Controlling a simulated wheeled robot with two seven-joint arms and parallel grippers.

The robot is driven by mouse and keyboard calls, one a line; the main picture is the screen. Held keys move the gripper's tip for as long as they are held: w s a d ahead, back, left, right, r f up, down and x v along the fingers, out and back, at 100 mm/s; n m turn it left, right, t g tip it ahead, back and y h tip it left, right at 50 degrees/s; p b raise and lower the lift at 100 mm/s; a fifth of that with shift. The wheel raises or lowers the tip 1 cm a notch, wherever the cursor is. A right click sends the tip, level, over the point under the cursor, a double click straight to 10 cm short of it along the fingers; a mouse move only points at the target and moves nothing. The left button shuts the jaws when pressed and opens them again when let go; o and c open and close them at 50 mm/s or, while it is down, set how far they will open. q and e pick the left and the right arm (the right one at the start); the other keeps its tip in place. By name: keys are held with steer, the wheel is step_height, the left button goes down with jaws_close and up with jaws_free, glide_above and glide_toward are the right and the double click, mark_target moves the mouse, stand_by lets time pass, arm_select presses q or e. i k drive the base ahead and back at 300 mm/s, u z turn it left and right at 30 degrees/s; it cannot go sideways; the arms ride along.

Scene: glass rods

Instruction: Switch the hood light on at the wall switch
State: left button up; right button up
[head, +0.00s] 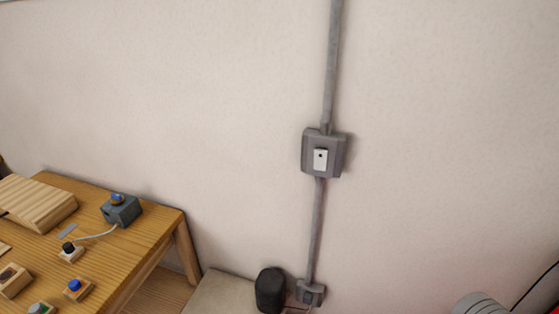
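The wall switch (321,159) is a small white rocker with a dark dot near its top. It sits in a grey box (338,154) fixed to the pale wall, on a vertical grey conduit. I cannot tell from this view whether it is on or off. The hood light is not in view. Neither of my grippers shows in the head view, and nothing touches the switch.
A wooden table (150,250) stands at the lower left with a grey box (122,209) carrying a blue knob, and several small wooden blocks. The wall around the switch is clear.

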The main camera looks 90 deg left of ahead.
mark_target(320, 156)
steer(key=u, duration=2.7)
steer(key=k, duration=0.45)
steer(key=z, duration=0.6)
steer(key=k, duration=0.9)
steer(key=u, duration=0.15)
steer(key=i, duration=0.5)
steer(key=u, duration=0.8)
steer(key=i, duration=1.25)
steer(key=z, duration=0.55)
